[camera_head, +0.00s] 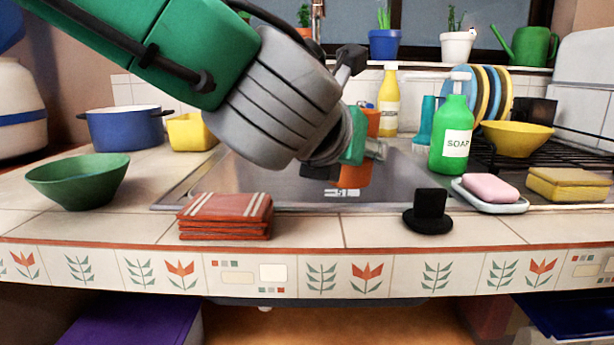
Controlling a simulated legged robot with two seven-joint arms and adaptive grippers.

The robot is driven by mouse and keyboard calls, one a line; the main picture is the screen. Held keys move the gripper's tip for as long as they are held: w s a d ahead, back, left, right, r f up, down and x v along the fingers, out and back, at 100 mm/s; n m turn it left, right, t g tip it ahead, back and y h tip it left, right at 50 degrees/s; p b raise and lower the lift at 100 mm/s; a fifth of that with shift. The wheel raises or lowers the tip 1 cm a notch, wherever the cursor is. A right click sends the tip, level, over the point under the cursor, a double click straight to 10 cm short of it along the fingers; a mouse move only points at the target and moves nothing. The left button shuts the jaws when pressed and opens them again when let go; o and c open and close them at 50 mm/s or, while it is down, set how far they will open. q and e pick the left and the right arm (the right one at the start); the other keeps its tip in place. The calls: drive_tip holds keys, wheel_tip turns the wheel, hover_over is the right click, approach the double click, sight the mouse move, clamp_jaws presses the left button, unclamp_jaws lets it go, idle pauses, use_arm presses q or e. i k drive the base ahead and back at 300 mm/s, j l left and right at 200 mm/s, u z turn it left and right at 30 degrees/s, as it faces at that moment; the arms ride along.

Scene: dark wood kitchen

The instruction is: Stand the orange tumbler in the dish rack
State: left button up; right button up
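My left arm reaches in from the upper left, and its gripper (345,170) is over the sink. The wrist hides most of the fingers, so I cannot tell whether they are open or shut. An orange patch (355,177) shows low beside the dark fingertips, and another orange patch (373,122) shows just above and behind. I cannot tell whether these are one orange tumbler or separate things, nor whether it is held. The black wire dish rack (591,161) stands on the right counter. Several upright plates (489,92) and a yellow bowl (518,139) are at it. My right gripper is not in view.
A green soap bottle (452,132) stands between sink and rack. A soap dish (490,198) with pink soap, a sponge (568,184) and a black stopper-like piece (428,212) lie in front. Folded red cloths (226,216) and a green bowl (78,182) are at left.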

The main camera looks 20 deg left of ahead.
sight(582, 157)
drive_tip(key=k+j, duration=0.1)
drive_tip(key=k, duration=0.4)
drive_tip(key=k+j, duration=0.15)
drive_tip(key=k, duration=0.35)
drive_tip(key=i+l+z, duration=0.1)
drive_tip(key=l+z, duration=0.15)
drive_tip(key=l, duration=0.15)
drive_tip(key=i+l+z, duration=0.4)
drive_tip(key=l+z, duration=0.15)
drive_tip(key=l, duration=0.25)
drive_tip(key=i+l+z, duration=0.3)
drive_tip(key=k+l, duration=0.05)
drive_tip(key=k, duration=0.05)
